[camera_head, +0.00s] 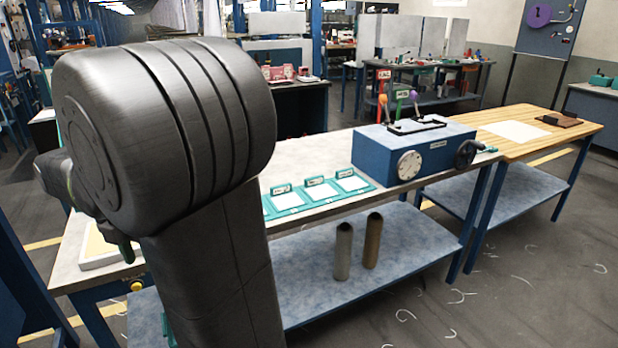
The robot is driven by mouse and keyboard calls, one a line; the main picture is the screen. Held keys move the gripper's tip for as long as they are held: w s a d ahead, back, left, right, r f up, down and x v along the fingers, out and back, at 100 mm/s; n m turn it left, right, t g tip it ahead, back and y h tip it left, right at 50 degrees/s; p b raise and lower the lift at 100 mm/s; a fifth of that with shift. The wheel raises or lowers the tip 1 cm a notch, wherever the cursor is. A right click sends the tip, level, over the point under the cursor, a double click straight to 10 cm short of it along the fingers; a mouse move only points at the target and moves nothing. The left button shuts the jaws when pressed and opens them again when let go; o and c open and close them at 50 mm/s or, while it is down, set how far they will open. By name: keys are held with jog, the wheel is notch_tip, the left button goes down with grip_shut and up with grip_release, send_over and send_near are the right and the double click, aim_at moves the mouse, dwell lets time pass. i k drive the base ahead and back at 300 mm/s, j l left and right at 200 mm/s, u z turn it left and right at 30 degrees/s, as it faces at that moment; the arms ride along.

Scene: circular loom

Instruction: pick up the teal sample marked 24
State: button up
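Teal trays with white pads and small upright tags stand in a row on the grey tabletop: a left one (287,201), a middle one (319,191) and a right one (351,184). Their tag print is too small to read, and I cannot make out a sample marked 24. A small dark green piece (122,250) shows under my arm at the left; I cannot tell what it is. My large dark arm covers the left part of the table. My gripper's fingers are not visible.
A blue box with a dial and handwheel (415,150) stands right of the trays. Two upright cylinders, one grey (343,250) and one brown (372,240), stand on the lower shelf. A wooden-topped table (560,135) adjoins at the right. Floor in front is open, with scattered scraps.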

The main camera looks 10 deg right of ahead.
aim_at(346, 179)
jog(key=i+l+z, duration=0.1)
jog(key=i+z, duration=0.15)
jog(key=z, duration=0.25)
jog(key=i+z, duration=0.2)
jog(key=z, duration=0.25)
jog(key=i+j+z, duration=0.1)
jog(key=i+z, duration=0.15)
jog(key=z, duration=0.25)
jog(key=i+j+z, duration=0.2)
jog(key=i+j, duration=0.55)
jog(key=i, duration=0.15)
